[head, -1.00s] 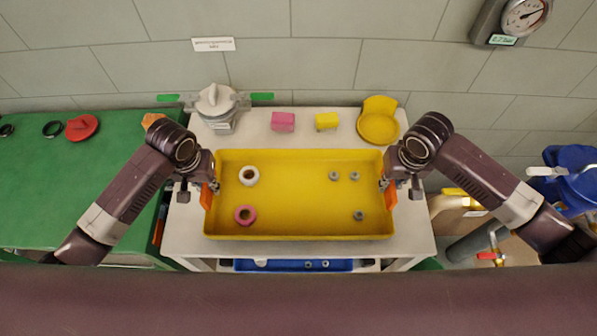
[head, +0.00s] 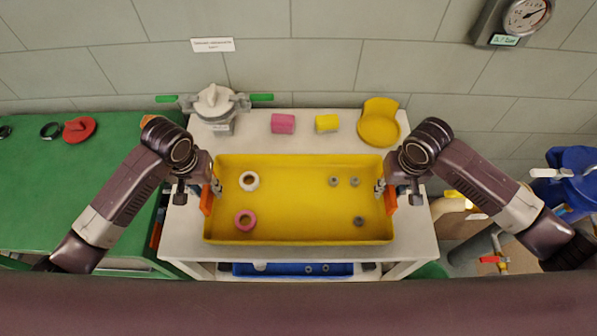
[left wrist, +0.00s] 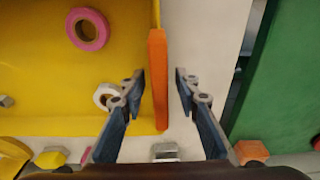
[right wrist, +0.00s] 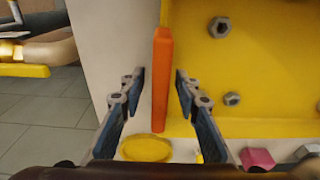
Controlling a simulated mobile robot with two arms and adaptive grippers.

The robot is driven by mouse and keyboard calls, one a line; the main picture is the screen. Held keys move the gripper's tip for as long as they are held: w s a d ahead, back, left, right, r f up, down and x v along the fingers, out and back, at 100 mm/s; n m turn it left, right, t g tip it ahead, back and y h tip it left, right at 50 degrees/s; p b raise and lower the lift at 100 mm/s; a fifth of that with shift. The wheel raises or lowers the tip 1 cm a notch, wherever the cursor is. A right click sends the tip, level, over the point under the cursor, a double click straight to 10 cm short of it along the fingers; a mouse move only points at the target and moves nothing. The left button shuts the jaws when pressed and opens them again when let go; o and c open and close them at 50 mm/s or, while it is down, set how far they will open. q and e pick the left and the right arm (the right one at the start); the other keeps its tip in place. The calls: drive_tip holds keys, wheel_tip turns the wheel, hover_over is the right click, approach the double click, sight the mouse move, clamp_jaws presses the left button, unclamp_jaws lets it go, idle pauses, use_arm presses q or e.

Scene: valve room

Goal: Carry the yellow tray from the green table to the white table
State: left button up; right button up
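The yellow tray (head: 300,205) is over the white table (head: 415,235) and looks level; it appears to rest there. It holds a white ring (head: 249,181), a pink ring (head: 245,220) and several grey nuts (head: 359,221). Its left orange handle (left wrist: 158,80) stands between the spread fingers of my left gripper (left wrist: 158,85), with gaps on both sides. Its right orange handle (right wrist: 161,80) stands likewise between the spread fingers of my right gripper (right wrist: 160,85). Both grippers are open around the handles. The green table (head: 60,190) is at the left.
Behind the tray on the white table are a grey valve with green handles (head: 215,102), a pink block (head: 283,123), a yellow block (head: 327,123) and a yellow scoop-like piece (head: 379,125). A blue tray (head: 292,269) sits below. Pipes and a blue valve (head: 570,180) are at the right.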

use_arm(q)
drive_tip(key=r, duration=0.6)
drive_tip(key=s+r, duration=0.1)
drive_tip(key=r, duration=0.2)
drive_tip(key=shift+s+r, duration=0.1)
drive_tip(key=shift+r, duration=0.3)
use_arm(e)
drive_tip(key=shift+r, duration=0.1)
drive_tip(key=r, duration=0.4)
drive_tip(key=s+r, duration=0.1)
drive_tip(key=r, duration=0.6)
drive_tip(key=shift+s+r, duration=0.2)
drive_tip(key=shift+r, duration=0.2)
